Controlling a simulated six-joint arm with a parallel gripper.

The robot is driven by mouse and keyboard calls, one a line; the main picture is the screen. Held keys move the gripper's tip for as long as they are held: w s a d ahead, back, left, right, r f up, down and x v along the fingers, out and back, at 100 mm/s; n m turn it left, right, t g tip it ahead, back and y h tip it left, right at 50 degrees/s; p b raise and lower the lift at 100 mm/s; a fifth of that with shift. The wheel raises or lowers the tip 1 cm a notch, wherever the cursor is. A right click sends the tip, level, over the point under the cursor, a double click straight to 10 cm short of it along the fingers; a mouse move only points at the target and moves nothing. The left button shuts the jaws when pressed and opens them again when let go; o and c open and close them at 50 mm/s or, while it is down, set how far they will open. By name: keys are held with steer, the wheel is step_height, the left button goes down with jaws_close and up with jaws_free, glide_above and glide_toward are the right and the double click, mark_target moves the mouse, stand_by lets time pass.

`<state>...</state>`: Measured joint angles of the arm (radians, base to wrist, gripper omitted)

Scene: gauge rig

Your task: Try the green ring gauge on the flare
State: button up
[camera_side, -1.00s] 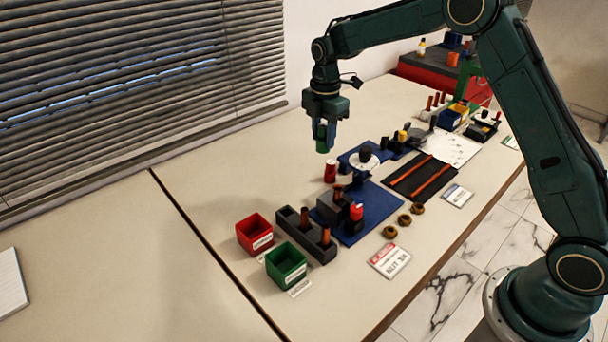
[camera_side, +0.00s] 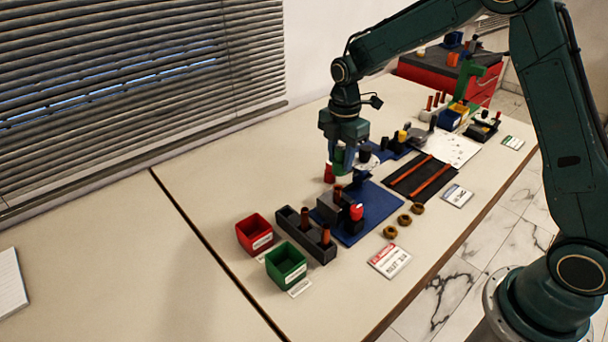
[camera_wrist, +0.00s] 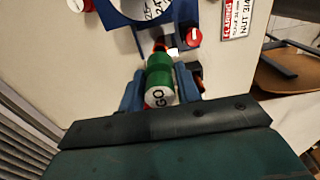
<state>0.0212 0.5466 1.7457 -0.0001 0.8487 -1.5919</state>
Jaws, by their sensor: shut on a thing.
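My gripper (camera_side: 345,162) is shut on the green ring gauge (camera_wrist: 159,78), whose pale end face reads "GO" in the wrist view. In the side view the green gauge (camera_side: 338,156) shows only partly between the blue jaws. They hang above the back of the blue mat (camera_side: 378,213), over the dial stand area. A copper tube with its end up (camera_side: 338,193) stands at the grey block (camera_side: 327,208) on the mat, lower and nearer than the gauge. Its flare is too small to make out. The gauge is apart from it in the side view.
A red bin (camera_side: 254,235), a green bin (camera_side: 286,265) and a dark rack (camera_side: 305,240) with copper tubes stand in front. Brass nuts (camera_side: 404,220) lie right of the mat. A red cylinder (camera_side: 329,173) stands close to the jaws.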

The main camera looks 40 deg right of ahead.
steer(key=shift+f, duration=1.25)
steer(key=shift+f, duration=0.35)
steer(key=shift+f, duration=0.35)
steer(key=shift+f, duration=0.25)
steer(key=shift+f, duration=0.35)
stand_by(1.5)
steer(key=shift+r, duration=0.15)
steer(key=shift+r, duration=2.9)
